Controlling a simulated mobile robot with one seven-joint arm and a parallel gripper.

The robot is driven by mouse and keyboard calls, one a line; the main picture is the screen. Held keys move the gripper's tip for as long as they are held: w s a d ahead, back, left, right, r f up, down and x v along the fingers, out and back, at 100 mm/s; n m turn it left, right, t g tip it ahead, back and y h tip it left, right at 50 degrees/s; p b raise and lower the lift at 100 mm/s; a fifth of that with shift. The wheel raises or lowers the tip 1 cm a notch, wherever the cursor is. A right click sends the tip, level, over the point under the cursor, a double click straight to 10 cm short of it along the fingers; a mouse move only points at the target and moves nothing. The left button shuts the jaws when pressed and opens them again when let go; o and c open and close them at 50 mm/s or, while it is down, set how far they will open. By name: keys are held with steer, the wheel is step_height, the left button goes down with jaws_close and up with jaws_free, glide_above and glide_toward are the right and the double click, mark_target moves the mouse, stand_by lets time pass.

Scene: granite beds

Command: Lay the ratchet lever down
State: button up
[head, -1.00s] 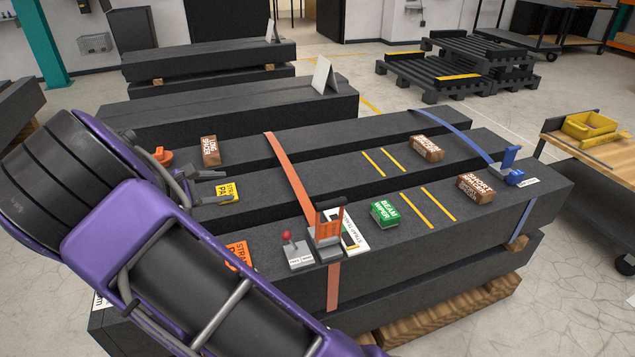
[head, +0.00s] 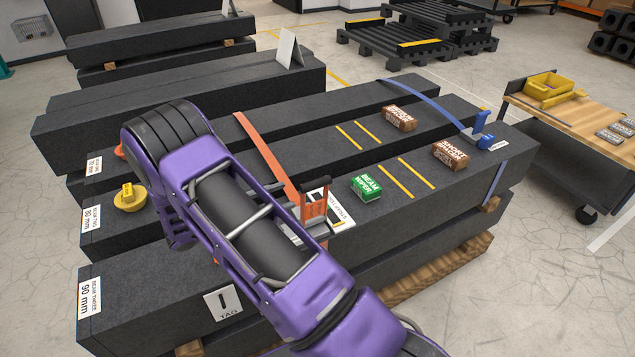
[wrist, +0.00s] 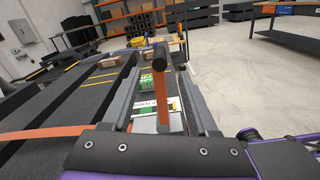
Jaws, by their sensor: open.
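The orange ratchet lever (head: 314,206) with a black grip stands upright on the orange strap (head: 268,155) across the dark granite beams. In the wrist view the lever (wrist: 163,105) rises between the two fingers of my gripper (wrist: 158,70). My gripper is open, with a finger on each side of the lever and visible gaps. Contact with the lever cannot be seen. A blue ratchet (head: 483,130) sits on a blue strap (head: 430,100) at the far right.
A green beam wiper box (head: 366,188) stands right of the lever, beside a white card (head: 341,219). Brown blocks (head: 399,118) (head: 450,154) lie farther back. A yellow piece (head: 130,197) lies left. A cart (head: 570,125) stands right.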

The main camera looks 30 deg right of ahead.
mark_target(326, 181)
steer(key=d, duration=1)
steer(key=shift+w+d, duration=0.2)
steer(key=shift+d, duration=0.05)
jaws_close()
stand_by(0.9)
